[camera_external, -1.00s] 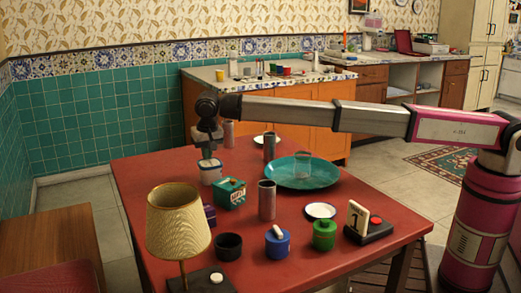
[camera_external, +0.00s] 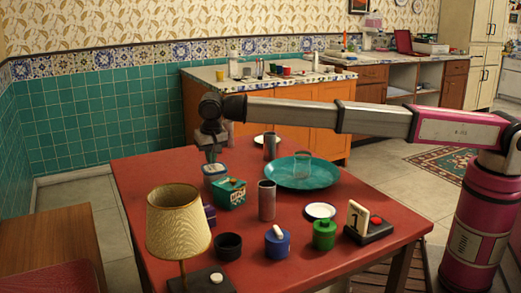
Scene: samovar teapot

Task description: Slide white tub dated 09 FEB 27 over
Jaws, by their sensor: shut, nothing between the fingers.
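A small white tub with a bluish band (camera_external: 214,174) stands upright near the left part of the red table, just left of the teal box. Its date is too small to read. My gripper (camera_external: 211,158) points down at the tub's top, shut and empty. The fingertips are small here, and I cannot tell whether they touch the tub or are just behind it.
A teal box (camera_external: 231,194) stands close to the tub's right. A metal cylinder (camera_external: 267,201), a teal plate (camera_external: 300,183) with a clear glass, and a purple item (camera_external: 208,213) are nearby. A lamp (camera_external: 178,224) stands in front. The table's left side (camera_external: 150,175) is bare.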

